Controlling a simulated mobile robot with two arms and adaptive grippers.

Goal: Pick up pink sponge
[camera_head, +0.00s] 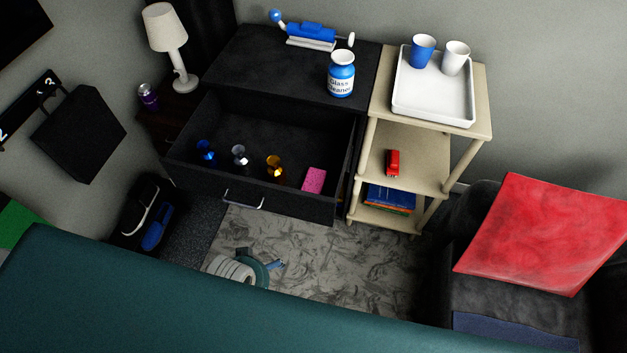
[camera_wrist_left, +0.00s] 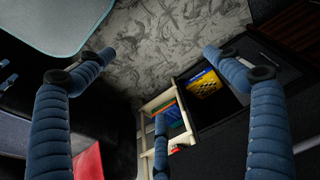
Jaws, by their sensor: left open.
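The pink sponge (camera_head: 314,180) lies in the right front part of an open black drawer (camera_head: 262,197), in the head view. Blue, silver and gold small items stand in a row to its left. My left gripper (camera_wrist_left: 158,60) shows in the left wrist view, its blue segmented fingers spread wide with nothing between them. The sponge does not show in that view. A white ringed part with a blue tip, probably part of my arm, shows low in the head view, partly hidden by a teal surface and well apart from the sponge. My right gripper is not identifiable.
A large teal surface (camera_head: 150,310) fills the bottom of the head view. Right of the drawer stands a beige shelf (camera_head: 425,168) with a red toy car (camera_head: 393,163), books and a white tray (camera_head: 434,104). A red cushion (camera_head: 540,235) lies at right.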

